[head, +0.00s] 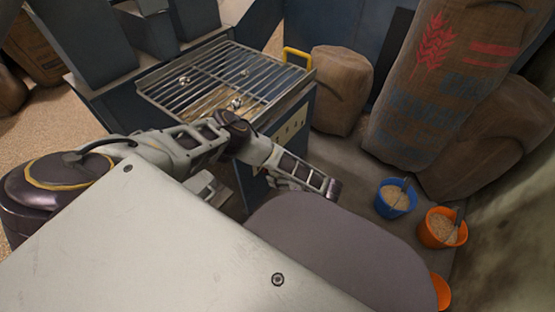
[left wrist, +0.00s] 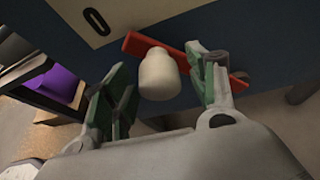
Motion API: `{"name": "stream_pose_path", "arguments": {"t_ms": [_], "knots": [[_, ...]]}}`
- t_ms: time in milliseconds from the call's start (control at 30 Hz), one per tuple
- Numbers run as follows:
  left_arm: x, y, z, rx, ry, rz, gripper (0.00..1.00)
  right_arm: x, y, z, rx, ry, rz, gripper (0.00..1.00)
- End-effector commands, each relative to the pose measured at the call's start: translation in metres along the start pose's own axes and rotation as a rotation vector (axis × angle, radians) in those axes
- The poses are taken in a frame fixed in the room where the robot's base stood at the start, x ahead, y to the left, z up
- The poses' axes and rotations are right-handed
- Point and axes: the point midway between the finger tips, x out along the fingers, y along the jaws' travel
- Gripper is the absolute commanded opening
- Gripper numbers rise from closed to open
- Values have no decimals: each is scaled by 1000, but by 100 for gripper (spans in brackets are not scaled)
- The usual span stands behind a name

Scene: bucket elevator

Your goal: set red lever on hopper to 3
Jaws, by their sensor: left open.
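The red lever (left wrist: 143,44) shows in the left wrist view as a flat red bar against the dark blue hopper side, with a pale rounded knob (left wrist: 158,76) sticking out towards the camera. My left gripper (left wrist: 160,66) is open, with one green-padded finger on each side of the knob; I cannot tell whether either finger touches it. The right finger overlaps part of the red bar. In the head view, the hopper (head: 250,185) stands at centre with a metal grate on top; my left arm reaches across its front and the lever is hidden. My right gripper is not in view.
A pale marked plate (head: 290,130) is on the hopper front; a "0" shows on a plate (left wrist: 95,21) in the wrist view. A yellow handle (head: 297,52) rises at the grate. Sacks (head: 430,80), a blue bucket (head: 396,200) and an orange bucket (head: 441,230) stand right.

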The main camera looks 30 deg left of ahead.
Motion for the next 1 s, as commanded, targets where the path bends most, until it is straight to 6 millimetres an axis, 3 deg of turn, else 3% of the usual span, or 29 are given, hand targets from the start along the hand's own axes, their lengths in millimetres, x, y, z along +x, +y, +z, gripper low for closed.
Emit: {"name": "stream_pose_path", "arguments": {"t_ms": [467,900,1000], "knots": [[5,0,1,-1,0,0,58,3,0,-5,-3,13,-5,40],[5,0,0,-1,0,1,3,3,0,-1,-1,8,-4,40],[5,0,0,-1,0,1,0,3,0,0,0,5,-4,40]]}}
